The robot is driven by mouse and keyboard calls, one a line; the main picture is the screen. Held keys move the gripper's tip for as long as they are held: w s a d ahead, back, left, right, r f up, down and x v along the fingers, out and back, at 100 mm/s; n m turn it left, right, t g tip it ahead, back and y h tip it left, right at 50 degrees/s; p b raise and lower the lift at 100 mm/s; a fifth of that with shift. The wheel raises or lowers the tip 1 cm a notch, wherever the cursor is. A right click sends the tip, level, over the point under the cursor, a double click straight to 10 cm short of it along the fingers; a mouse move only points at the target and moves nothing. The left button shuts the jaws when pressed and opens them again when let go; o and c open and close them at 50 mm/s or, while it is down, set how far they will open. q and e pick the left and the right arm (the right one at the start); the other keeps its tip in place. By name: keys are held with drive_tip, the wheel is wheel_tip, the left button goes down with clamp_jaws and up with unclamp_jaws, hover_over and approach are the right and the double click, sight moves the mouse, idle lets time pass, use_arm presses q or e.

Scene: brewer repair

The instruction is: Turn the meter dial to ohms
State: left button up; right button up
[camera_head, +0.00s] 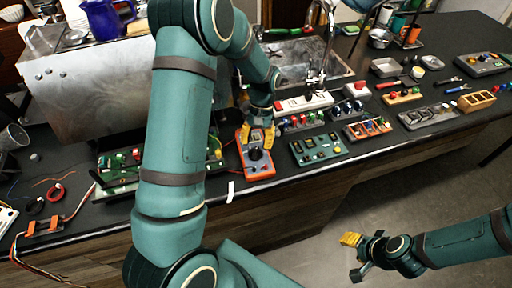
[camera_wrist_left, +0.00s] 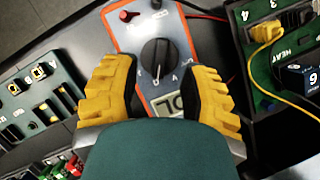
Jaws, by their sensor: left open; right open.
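The orange-and-grey meter (camera_head: 255,165) lies on the dark counter near its front edge. It also shows in the left wrist view (camera_wrist_left: 183,42), with its black dial (camera_wrist_left: 159,54), a display and jack sockets. The dial's white mark points down in that view, near an "A"; the other markings are too small to read. My left gripper (camera_head: 260,135) is over the far end of the meter, its yellow fingers (camera_wrist_left: 158,95) apart on either side of the meter, nothing between them gripped. My right gripper (camera_head: 353,255) is open and empty, low in front of the counter.
A green board (camera_head: 318,148) lies right of the meter, and a green circuit board (camera_head: 118,180) lies to its left, partly behind my arm. A large metal box (camera_head: 90,90) stands behind. Wires and a power strip (camera_head: 304,103) are nearby.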

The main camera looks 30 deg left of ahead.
use_arm(q)
drive_tip(key=d+v, duration=0.1)
drive_tip(key=v, duration=0.8)
drive_tip(key=shift+a, duration=0.5)
drive_tip(key=shift+s, duration=0.1)
